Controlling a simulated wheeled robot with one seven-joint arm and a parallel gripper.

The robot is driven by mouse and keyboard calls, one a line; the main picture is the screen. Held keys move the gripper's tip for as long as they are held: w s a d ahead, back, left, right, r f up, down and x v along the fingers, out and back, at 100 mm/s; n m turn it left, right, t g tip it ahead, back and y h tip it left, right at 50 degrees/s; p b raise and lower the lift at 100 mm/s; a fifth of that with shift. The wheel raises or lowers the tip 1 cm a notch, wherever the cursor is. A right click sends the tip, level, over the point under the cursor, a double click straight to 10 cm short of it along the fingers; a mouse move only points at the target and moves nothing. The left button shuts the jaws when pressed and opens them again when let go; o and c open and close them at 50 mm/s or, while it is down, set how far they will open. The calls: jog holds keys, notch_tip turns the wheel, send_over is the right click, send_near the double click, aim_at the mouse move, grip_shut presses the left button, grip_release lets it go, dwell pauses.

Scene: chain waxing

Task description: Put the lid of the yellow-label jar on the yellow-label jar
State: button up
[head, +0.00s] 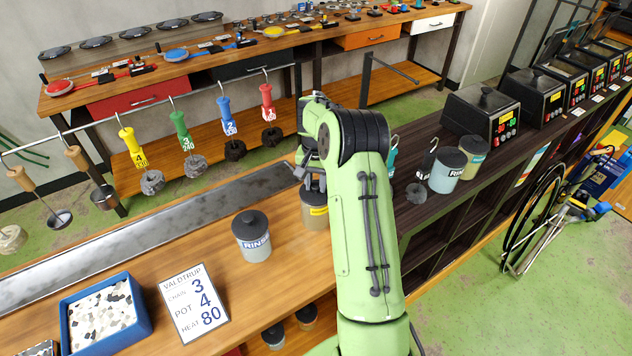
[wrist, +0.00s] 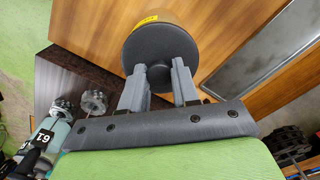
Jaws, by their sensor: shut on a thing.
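The yellow-label jar (head: 315,217) stands on the wooden bench, partly hidden behind my arm. Its yellow label also shows at the edge of the lid in the wrist view (wrist: 147,20). My gripper (head: 313,183) is above this jar, pointing down. The lid lies over the jar in that view. I cannot tell whether it touches the rim or is slightly above it.
A lidded jar marked RINSE (head: 252,238) stands left of the yellow-label jar. A card (head: 194,303) and a blue tray of chips (head: 138,315) lie at front left. Tools hang from a rail at the back. More jars (head: 447,172) stand on the dark shelf at right.

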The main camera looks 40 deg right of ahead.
aim_at(316, 185)
jog(key=o, duration=1.1)
notch_tip(316, 185, up, 16)
jog(key=p, duration=0.2)
jog(key=s+a+r+n+t+h+b, duration=0.1)
jog(key=s+a+r+n+b, duration=0.15)
jog(key=s+a+r, duration=0.4)
jog(key=s+a+f+n+t, duration=0.2)
jog(key=s+a+n, duration=0.1)
jog(key=s+a, duration=0.5)
jog(key=s+a+f+n+t+y+b, duration=0.1)
jog(key=s+a+f+n+t, duration=0.1)
jog(key=s+a, duration=0.5)
jog(key=s+f+n, duration=0.1)
jog(key=s+n, duration=0.1)
jog(key=s, duration=0.4)
jog(key=shift+a+t, duration=0.3)
jog(key=shift+a, duration=0.05)
jog(key=shift+s, duration=0.1)
